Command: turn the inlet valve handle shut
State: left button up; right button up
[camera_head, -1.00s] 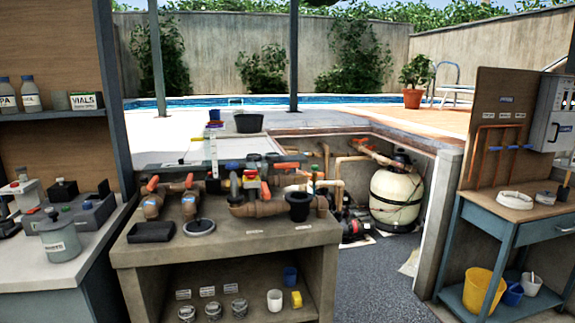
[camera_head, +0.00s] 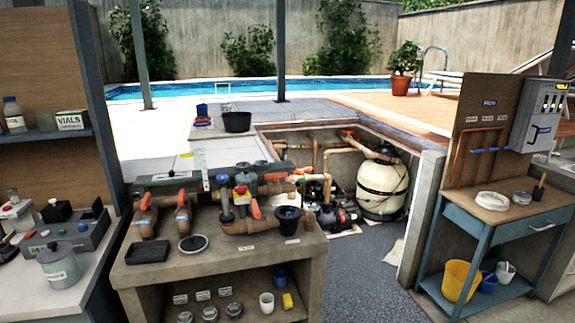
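Brown pipework with orange valve handles stands on a stone bench (camera_head: 215,258). One orange handle (camera_head: 145,201) is on the left pipe, another (camera_head: 181,199) is on the pipe beside it, and a third (camera_head: 256,208) hangs down at the valve body to the right. The labels are too small to read, so I cannot tell which handle is the inlet valve's. Neither of my grippers is in the picture.
A pit behind the bench holds a cream filter tank (camera_head: 382,187) and a dark pump (camera_head: 335,212). A blue side table (camera_head: 485,238) is at right, a counter with a grey pot (camera_head: 59,266) at left. Dark floor (camera_head: 365,290) lies clear between bench and side table.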

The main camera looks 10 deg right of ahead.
aim_at(274, 177)
jog(key=z, duration=0.55)
jog(key=i, duration=0.8)
jog(key=z, duration=0.35)
